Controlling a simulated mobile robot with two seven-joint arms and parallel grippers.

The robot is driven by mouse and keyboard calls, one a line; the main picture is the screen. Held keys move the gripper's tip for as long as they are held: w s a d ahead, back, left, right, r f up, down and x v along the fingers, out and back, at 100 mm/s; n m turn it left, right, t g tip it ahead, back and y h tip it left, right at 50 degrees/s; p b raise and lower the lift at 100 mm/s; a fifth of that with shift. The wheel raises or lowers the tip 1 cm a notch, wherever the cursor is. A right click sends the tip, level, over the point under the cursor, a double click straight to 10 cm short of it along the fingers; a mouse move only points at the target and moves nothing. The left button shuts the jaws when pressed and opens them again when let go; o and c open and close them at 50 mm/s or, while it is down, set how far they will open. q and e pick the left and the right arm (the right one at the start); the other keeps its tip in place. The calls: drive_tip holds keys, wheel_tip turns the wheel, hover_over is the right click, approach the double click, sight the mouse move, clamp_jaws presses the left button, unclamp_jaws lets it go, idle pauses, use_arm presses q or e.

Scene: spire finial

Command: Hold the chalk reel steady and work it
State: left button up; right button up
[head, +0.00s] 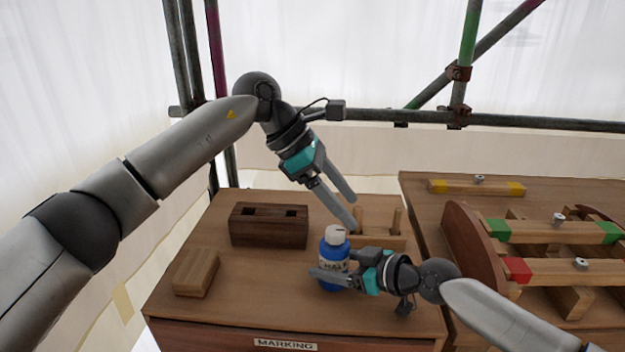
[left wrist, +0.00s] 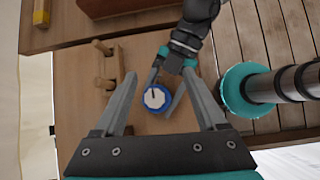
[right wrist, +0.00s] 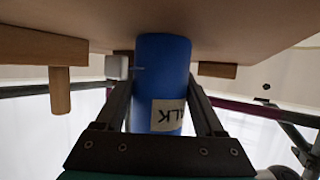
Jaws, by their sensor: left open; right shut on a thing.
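The chalk reel (head: 333,262) is a blue bottle-shaped body with a white top and a pale label, upright over the bench. My right gripper (head: 332,268) is shut on its sides from the right. In the right wrist view the blue body (right wrist: 162,75) stands between the fingers, with part of its lettering showing. My left gripper (head: 354,213) is open and empty, above the reel and slightly to its right. In the left wrist view the reel's round white top (left wrist: 155,97) with a dark mark lies between the open fingers, farther off. I cannot tell whether the reel's base touches the bench.
The bench (head: 230,285) labelled MARKING holds a dark slotted block (head: 268,227), a light wood block (head: 196,272) and a pegged wooden rack (head: 378,242) close behind the reel. A second table with a wooden frame (head: 545,232) stands at right. Scaffold poles cross behind.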

sight(335, 229)
use_arm(q)
drive_tip(key=w+a+r+n+y, duration=0.1)
drive_tip(key=a+r+n+y, duration=0.1)
drive_tip(key=a, duration=0.3)
drive_tip(key=shift+w+a+r+y, duration=0.2)
drive_tip(key=shift+r+y, duration=0.2)
drive_tip(key=shift+y, duration=0.4)
drive_tip(key=shift+d, duration=0.15)
drive_tip(key=d+r+n+y, duration=0.3)
drive_tip(key=d+n+y, duration=0.1)
drive_tip(key=n, duration=1)
drive_tip(key=f, duration=1.2)
drive_tip(key=shift+w, duration=0.3)
drive_tip(key=shift+r, duration=0.1)
clamp_jaws()
